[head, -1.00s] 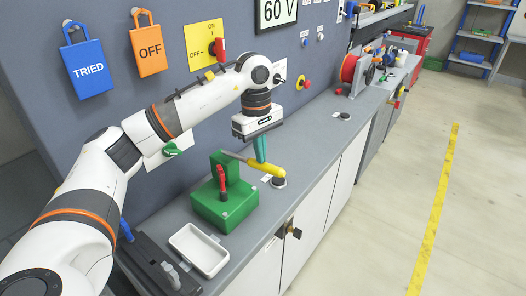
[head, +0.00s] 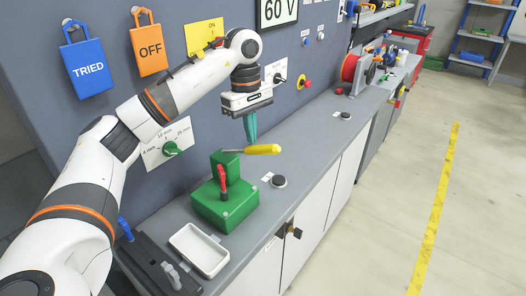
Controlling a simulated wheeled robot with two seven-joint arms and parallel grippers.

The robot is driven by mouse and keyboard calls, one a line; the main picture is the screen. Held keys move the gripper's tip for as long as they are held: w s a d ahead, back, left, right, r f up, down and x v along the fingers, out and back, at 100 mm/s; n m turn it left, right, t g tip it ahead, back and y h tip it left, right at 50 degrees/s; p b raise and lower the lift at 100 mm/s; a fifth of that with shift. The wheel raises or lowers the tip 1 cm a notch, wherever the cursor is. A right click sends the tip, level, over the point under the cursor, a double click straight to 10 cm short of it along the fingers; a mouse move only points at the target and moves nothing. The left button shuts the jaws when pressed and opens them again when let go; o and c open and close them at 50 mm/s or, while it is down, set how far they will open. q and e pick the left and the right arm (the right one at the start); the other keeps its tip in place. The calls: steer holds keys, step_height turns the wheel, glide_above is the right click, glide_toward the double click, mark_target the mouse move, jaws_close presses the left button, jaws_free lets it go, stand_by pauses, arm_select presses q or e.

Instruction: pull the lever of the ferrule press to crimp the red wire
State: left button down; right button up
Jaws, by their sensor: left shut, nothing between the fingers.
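The green ferrule press (head: 225,204) stands on the grey bench. Its lever, with a yellow handle (head: 263,149), sticks out to the right from the top of the press, about level. A short upright red piece (head: 222,179), which looks like the red wire, is at the front of the press; its lower end is too small to make out. My left gripper (head: 251,138) has teal fingers, shut and empty, pointing down just above or behind the lever. I cannot tell whether they touch it. My right gripper is out of view.
A white tray (head: 199,251) lies in front of the press. A black round button (head: 279,181) is on the bench to its right. A green knob (head: 171,149) is on the wall panel behind. A red spool (head: 350,68) stands farther along; the bench between is mostly clear.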

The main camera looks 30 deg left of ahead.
arm_select(q)
step_height(320, 180, up, 9)
steer(key=p, duration=0.1)
steer(key=shift+a+p, duration=0.3)
steer(key=shift+a, duration=0.05)
steer(key=shift+w, duration=0.1)
